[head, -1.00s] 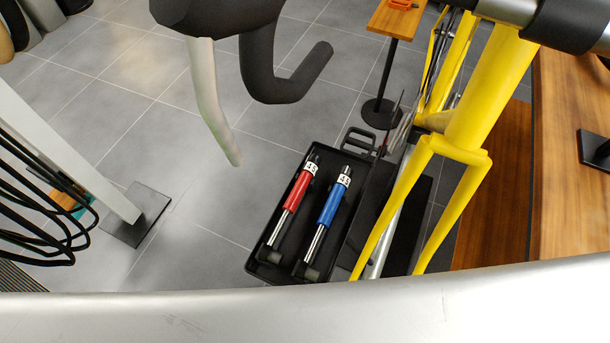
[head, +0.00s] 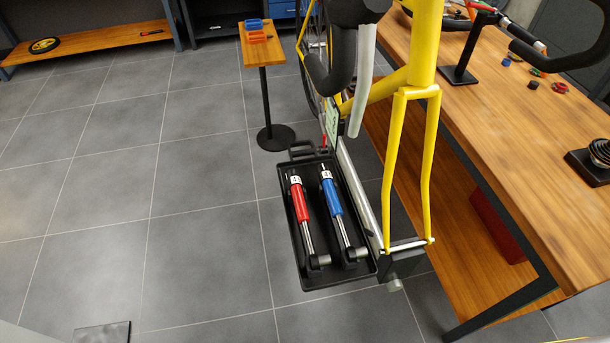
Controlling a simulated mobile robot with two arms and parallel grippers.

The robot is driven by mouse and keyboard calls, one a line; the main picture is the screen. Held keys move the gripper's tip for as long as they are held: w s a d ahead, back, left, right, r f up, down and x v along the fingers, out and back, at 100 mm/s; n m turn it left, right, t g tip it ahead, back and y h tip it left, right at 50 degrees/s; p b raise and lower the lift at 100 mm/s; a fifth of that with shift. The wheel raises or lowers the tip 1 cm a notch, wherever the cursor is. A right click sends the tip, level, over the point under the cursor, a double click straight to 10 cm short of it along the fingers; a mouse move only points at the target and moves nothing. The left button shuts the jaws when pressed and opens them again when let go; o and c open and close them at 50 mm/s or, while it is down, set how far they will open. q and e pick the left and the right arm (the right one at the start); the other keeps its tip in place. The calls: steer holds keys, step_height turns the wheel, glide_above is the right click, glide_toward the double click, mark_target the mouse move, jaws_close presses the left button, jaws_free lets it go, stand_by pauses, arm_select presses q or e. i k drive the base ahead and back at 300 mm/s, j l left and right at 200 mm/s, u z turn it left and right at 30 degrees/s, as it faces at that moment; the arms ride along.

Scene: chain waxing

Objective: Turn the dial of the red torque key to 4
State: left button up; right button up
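The red torque key (head: 301,203) lies in a black tray (head: 292,238), on the left side. It has a red grip, a metal shaft and a black head at the near end. A white dial window (head: 295,180) sits at its far end; its number is too small to read. A blue torque key (head: 333,196) lies beside it on the right, in the same tray. Neither of my grippers is in view.
The yellow bike frame (head: 421,70) stands right of the tray, its fork close to it. A wooden workbench (head: 510,130) runs along the right. A small stand with a wooden top (head: 262,50) is behind the tray.

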mark_target(292, 173)
steer(key=i+j+z, duration=0.2)
steer(key=j+z, duration=0.2)
steer(key=i+j+z, duration=0.15)
steer(key=j+z, duration=0.7)
steer(key=j, duration=0.15)
steer(key=j+z, duration=0.4)
steer(key=j, duration=0.15)
steer(key=i+j+z, duration=0.15)
steer(key=j+z, duration=0.85)
steer(key=j, duration=0.25)
steer(key=k+j+z, duration=0.1)
steer(key=j+z, duration=0.4)
steer(key=j, duration=0.15)
